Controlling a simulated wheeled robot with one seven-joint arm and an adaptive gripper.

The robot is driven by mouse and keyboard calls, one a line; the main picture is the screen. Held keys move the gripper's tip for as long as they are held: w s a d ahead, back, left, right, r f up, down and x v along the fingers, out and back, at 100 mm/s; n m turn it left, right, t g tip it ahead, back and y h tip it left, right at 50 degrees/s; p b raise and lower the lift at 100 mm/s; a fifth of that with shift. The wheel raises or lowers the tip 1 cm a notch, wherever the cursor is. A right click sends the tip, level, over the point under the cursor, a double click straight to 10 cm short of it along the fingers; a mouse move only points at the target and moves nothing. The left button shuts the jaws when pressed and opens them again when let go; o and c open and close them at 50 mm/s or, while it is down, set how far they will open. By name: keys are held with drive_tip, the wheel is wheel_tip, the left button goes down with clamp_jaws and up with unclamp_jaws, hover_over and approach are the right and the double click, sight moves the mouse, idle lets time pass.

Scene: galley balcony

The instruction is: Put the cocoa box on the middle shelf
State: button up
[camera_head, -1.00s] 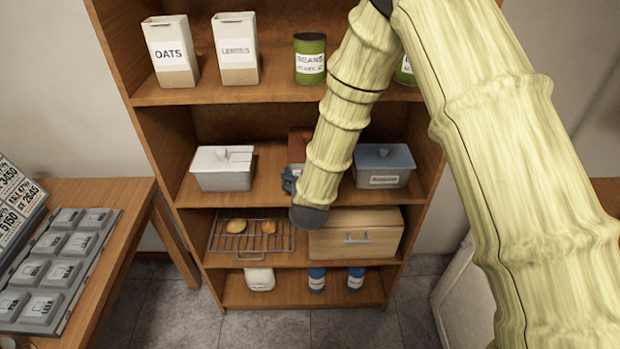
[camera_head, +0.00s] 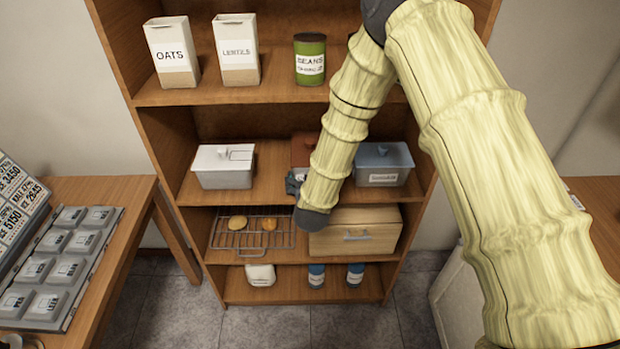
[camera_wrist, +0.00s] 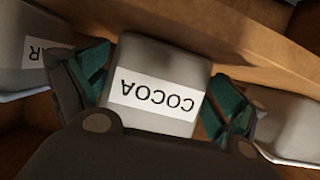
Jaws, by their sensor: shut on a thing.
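The cocoa box (camera_wrist: 157,60) is between my gripper's (camera_wrist: 155,88) two green-padded fingers in the wrist view, its white COCOA label upside down. My gripper is shut on it. In the head view a brown box (camera_head: 302,147), which appears to be the cocoa box, is at the middle shelf (camera_head: 262,188), between a white lidded container (camera_head: 222,170) and a blue-grey one (camera_head: 383,165). My forearm hides much of it. A little of my gripper (camera_head: 294,183) shows at its front. I cannot tell whether the box's base touches the shelf.
The upper shelf holds an oats box (camera_head: 172,52), a lentils box (camera_head: 236,50) and a beans can (camera_head: 310,58). Below are a wire rack (camera_head: 250,240) and a wooden drawer box (camera_head: 357,240). A table (camera_head: 120,240) stands at left. Side gaps around the cocoa box look small.

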drive_tip(key=o, duration=1.2)
drive_tip(key=shift+o, duration=0.2)
drive_tip(key=shift+s, duration=0.15)
drive_tip(key=b+v, duration=0.2)
drive_tip(key=v, duration=0.9)
drive_tip(key=shift+s+r, duration=0.25)
drive_tip(key=shift+s, duration=0.1)
